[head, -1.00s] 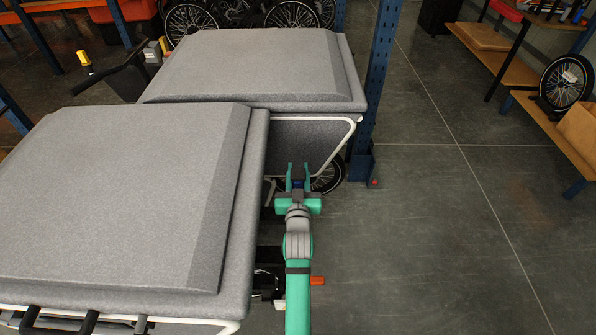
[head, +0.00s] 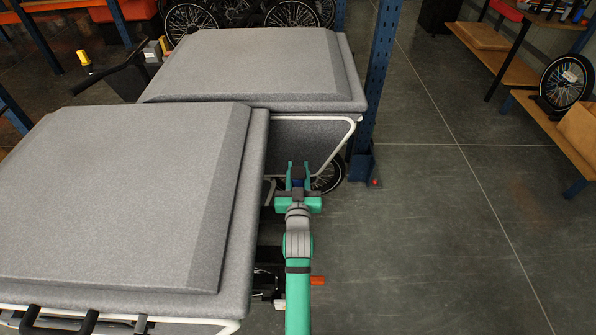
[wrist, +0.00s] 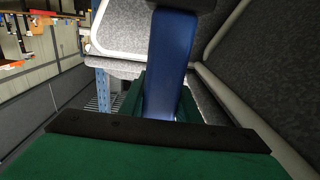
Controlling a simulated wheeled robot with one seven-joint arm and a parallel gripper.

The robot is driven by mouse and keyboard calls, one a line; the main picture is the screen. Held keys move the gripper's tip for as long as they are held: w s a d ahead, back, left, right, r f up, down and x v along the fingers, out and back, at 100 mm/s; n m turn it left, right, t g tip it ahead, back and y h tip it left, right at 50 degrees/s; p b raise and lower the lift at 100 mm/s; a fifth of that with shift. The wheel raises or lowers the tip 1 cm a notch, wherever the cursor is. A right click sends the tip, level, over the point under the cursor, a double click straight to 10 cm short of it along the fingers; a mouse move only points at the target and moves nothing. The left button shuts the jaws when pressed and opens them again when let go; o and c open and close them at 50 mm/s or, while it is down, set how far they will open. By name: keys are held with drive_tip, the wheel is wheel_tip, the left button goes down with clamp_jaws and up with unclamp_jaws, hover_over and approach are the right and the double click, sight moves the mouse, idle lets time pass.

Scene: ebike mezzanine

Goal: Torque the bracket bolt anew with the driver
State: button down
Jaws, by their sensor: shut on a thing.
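My gripper (head: 298,170) is beside the right edge of the grey cargo boxes, next to the gap between them. Its green fingers are shut on a blue thing, which looks like the driver; only a little blue shows between the fingers in the head view. In the wrist view the driver (wrist: 172,65) is a broad blue shape between the green fingers, dark at its upper end. Its tip cannot be made out. I cannot make out the bracket or its bolt in either view.
The near cargo box (head: 130,190) and far cargo box (head: 250,65) stand left of my arm. A blue rack post (head: 377,90) rises beyond my gripper. A bench (head: 500,65) stands at the right, near a wheel (head: 566,82). The floor (head: 440,230) right of my arm is clear.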

drive_tip(key=shift+r, duration=2.35)
